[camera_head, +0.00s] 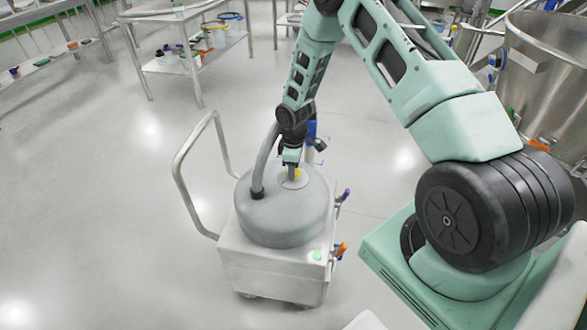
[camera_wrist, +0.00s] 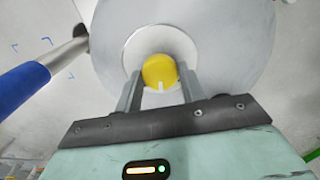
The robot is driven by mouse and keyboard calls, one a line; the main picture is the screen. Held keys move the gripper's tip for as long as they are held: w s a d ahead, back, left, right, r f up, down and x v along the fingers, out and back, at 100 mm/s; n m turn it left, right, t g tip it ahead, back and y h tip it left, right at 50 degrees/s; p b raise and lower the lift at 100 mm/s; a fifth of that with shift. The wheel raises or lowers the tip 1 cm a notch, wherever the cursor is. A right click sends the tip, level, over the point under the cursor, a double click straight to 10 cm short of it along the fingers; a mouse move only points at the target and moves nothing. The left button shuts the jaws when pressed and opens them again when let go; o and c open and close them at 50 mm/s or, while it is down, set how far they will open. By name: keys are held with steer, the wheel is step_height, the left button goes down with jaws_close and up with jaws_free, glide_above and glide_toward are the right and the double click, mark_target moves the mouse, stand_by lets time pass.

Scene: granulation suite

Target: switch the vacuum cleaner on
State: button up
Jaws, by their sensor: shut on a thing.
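The vacuum cleaner (camera_head: 283,215) is a white box body with a grey rounded lid, standing on the floor in the head view. On top of the lid is a round yellow knob (camera_wrist: 159,71) with a pale pointer mark, set in a white disc (camera_wrist: 129,48). The mark points toward the bottom of the wrist view. My gripper (camera_wrist: 159,80) is over the lid with its two fingers on either side of the knob, shut on it. In the head view my gripper (camera_head: 291,168) mostly hides the knob. A green button (camera_head: 317,255) shows on the body's front corner.
A grey hose (camera_head: 262,165) rises from the lid beside my arm. A bent metal push handle (camera_head: 183,165) stands at the vacuum's left. A blue-gripped tube (camera_wrist: 22,84) lies close to my gripper. Steel tables (camera_head: 185,50) stand behind; the floor at left is clear.

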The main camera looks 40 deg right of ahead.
steer(key=m, duration=0.3)
steer(key=shift+m, duration=2.1)
steer(key=o, duration=1)
steer(key=shift+c, duration=0.2)
step_height(320, 180, up, 17)
steer(key=shift+r+b, duration=0.2)
steer(key=shift+b, duration=0.1)
